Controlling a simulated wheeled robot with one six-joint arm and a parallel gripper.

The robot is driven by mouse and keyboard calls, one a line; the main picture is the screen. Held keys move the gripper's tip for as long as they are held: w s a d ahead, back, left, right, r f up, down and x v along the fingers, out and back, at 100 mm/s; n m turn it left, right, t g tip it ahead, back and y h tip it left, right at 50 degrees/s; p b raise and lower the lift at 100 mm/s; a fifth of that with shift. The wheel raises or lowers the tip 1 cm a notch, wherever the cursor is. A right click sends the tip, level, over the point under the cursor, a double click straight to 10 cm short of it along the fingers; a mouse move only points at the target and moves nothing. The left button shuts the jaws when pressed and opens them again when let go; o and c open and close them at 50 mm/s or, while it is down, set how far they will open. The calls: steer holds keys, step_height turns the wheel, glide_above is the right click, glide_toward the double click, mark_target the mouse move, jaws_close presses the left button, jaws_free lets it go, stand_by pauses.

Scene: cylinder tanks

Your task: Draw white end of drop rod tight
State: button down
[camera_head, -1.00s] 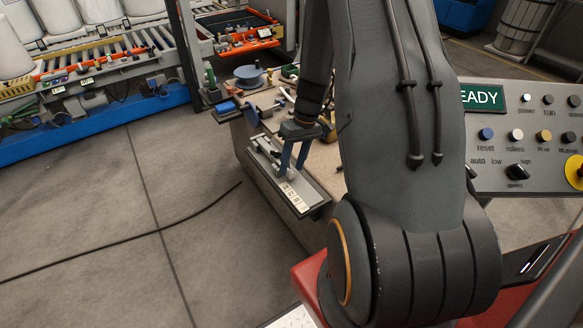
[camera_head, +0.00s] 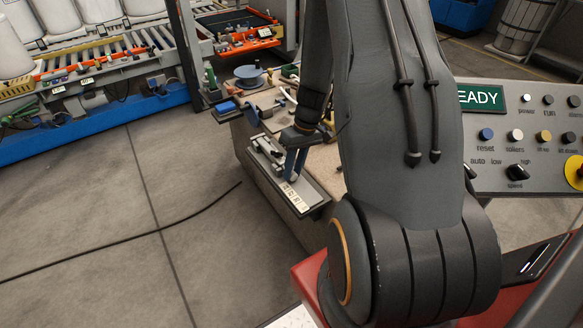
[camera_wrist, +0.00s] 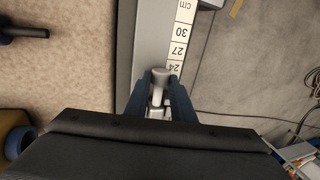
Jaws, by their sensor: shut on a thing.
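My gripper (camera_head: 295,170) is low over a narrow measuring fixture (camera_head: 313,190) at the near edge of the workbench. In the wrist view its two blue fingers (camera_wrist: 161,88) stand close on both sides of a pale, rounded rod end (camera_wrist: 161,73) and are shut on it. Behind it, a pale metal fitting (camera_wrist: 157,108) shows partly between the fingers; the rest is hidden by my gripper. The rod end lies beside a white cm scale (camera_wrist: 180,42), near the 24 mark. In the head view the fingers largely hide the rod end.
A button panel (camera_head: 530,150) is at right. A black cable (camera_head: 110,243) crosses the open floor.

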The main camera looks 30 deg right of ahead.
steer(key=s, duration=0.7)
steer(key=shift+s+d, duration=0.1)
steer(key=shift+d, duration=0.1)
steer(key=c, duration=1.5)
jaws_free()
steer(key=shift+v, duration=3.95)
